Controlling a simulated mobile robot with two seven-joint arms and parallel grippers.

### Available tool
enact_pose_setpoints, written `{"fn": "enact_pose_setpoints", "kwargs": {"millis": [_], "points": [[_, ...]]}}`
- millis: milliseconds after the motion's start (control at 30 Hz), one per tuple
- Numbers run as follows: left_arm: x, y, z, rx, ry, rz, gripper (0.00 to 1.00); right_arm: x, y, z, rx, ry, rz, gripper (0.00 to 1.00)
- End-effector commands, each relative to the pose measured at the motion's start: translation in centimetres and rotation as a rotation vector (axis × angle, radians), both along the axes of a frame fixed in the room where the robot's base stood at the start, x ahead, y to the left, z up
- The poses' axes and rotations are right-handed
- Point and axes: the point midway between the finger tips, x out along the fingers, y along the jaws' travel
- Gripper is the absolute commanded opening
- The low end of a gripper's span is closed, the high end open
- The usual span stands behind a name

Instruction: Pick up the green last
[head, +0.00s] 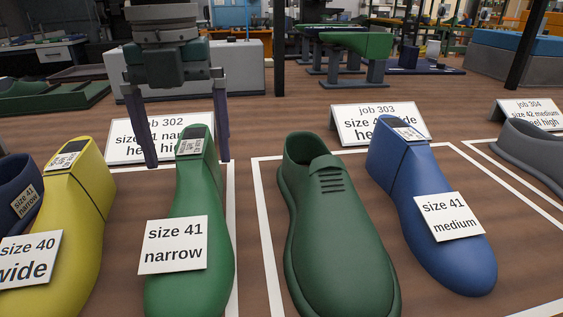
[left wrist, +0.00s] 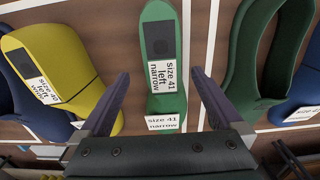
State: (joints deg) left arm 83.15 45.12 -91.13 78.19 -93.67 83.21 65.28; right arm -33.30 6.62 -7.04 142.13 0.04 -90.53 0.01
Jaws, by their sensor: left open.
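The green last (head: 190,220) stands on the brown table at the left of the head view, with a label reading size 41 narrow on its front. In the left wrist view the green last (left wrist: 160,40) lies between and beyond the fingers, with its labels showing. My left gripper (head: 190,163) is open, pointing down, with one finger on each side of the last's raised heel end. The wrist view shows the open fingers (left wrist: 158,80) apart from the last, with gaps on both sides. My right gripper is in neither view.
A yellow last (head: 85,200) stands close on the left, with a dark blue one (head: 15,185) beyond it. A dark green shoe (head: 330,230) and a blue last (head: 410,180) stand to the right. Job cards (head: 120,150) stand behind. White lines mark the table.

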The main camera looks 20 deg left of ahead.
Motion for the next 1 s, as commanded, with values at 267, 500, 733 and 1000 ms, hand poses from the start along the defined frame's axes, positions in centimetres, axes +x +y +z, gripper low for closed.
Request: {"fn": "enact_pose_setpoints", "kwargs": {"millis": [267,500,733,1000], "points": [[-0.5,-0.8,-4.1,-0.002,0.003,-0.002,1.0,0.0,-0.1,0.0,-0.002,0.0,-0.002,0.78],[-0.4,-0.8,-4.6,-0.003,0.001,-0.003,1.0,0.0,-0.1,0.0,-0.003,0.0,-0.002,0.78],[-0.4,-0.8,-4.6,-0.003,0.001,-0.003,0.81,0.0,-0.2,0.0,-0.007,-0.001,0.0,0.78],[-0.4,-0.8,-4.6,-0.003,0.001,-0.003,0.51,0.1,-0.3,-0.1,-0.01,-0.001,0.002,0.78]]}}
